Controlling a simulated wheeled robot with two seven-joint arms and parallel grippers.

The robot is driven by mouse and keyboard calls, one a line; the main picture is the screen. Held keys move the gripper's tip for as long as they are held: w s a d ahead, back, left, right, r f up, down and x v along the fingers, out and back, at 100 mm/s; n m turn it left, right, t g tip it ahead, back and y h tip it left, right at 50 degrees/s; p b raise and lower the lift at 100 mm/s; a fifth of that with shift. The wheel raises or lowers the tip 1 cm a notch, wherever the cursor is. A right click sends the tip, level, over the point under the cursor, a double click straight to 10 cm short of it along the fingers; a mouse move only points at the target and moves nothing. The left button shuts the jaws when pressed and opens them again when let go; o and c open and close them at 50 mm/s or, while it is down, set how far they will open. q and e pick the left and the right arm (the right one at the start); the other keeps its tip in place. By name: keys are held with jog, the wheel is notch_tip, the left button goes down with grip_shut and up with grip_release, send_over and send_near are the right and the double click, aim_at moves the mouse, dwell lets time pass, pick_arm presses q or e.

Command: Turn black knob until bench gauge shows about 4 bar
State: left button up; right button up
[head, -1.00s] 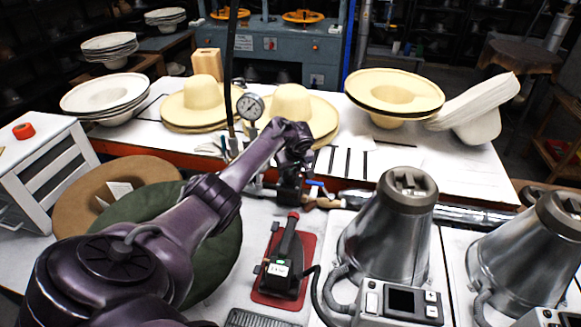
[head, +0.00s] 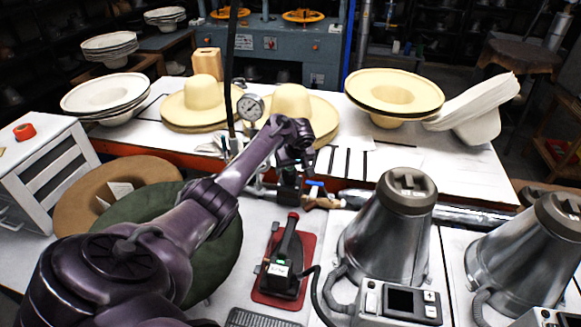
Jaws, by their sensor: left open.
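The bench gauge (head: 250,107), a round white dial, stands upright at the front edge of the white bench. Its needle is too small to read surely. My left arm reaches in from the lower left. Its open gripper (head: 291,165) is over the pipework just right of and below the gauge. A dark fitting (head: 288,180), perhaps the black knob, shows just under the gripper. I cannot tell whether the fingers touch it or stand around it. A valve with a blue lever (head: 316,184) sits just to its right. My right gripper is out of view.
Metal cones (head: 388,235) stand at right. Straw hats (head: 290,103) lie on the bench behind. A green hat (head: 225,265) lies under my left arm.

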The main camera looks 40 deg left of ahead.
pick_arm(q)
jog(key=v, duration=0.6)
jog(key=shift+s+f, duration=0.1)
dwell(0.4)
